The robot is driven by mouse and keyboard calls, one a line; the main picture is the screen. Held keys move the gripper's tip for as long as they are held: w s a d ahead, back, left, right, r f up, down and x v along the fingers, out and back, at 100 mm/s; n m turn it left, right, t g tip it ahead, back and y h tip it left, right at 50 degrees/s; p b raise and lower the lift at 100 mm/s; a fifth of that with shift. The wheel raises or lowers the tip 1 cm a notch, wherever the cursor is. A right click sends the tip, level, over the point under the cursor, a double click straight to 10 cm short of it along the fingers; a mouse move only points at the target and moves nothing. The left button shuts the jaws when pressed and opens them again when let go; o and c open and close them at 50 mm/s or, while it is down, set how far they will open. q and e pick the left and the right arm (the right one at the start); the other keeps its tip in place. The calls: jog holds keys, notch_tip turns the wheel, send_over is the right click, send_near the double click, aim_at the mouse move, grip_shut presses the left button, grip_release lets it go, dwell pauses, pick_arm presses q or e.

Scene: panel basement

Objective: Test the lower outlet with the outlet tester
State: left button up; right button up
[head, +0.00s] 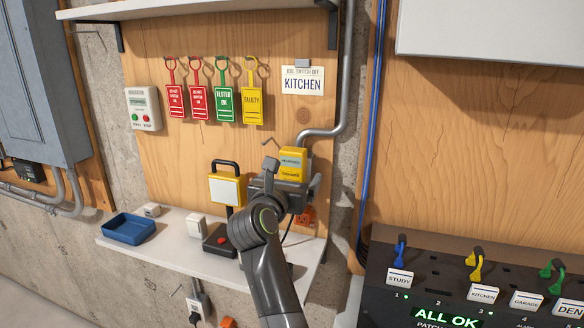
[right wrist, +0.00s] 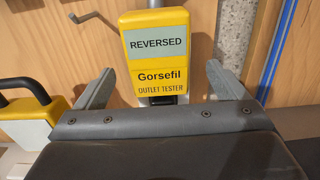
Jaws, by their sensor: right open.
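The yellow outlet tester (head: 292,163) stands upright in front of the wooden panel, right of centre in the head view. In the right wrist view the tester (right wrist: 155,78) shows a grey screen reading REVERSED above the name Gorsefil. My right gripper (head: 292,174) is open, with one finger on each side of the tester's lower part. In the right wrist view gaps show between the tester and both fingers of the gripper (right wrist: 159,70). What is behind the tester is hidden. An orange fitting (head: 306,215) shows partly below my gripper; I cannot tell its type. My left gripper is not in view.
A shelf (head: 180,257) below the panel carries a blue tray (head: 129,228), a yellow work lamp (head: 227,189) and a black box with a red button (head: 219,241). Coloured tags (head: 224,103) hang above. A metal conduit (head: 344,70) runs close right. A patch panel (head: 395,310) stands lower right.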

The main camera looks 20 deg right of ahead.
aim_at(290, 179)
jog(key=c, duration=1.7)
jog(key=shift+v, duration=1.5)
jog(key=shift+c, duration=0.2)
jog(key=shift+b+v, duration=1.6)
jog(key=shift+b, duration=1.85)
jog(key=shift+a+r, duration=0.1)
jog(key=shift+a, duration=0.05)
jog(key=shift+w, duration=0.1)
jog(key=w+p, duration=0.1)
jog(key=p, duration=0.2)
jog(key=shift+d, duration=0.4)
jog(key=shift+w+d+p, duration=0.2)
jog(key=shift+w+p, duration=0.05)
jog(key=shift+p, duration=0.25)
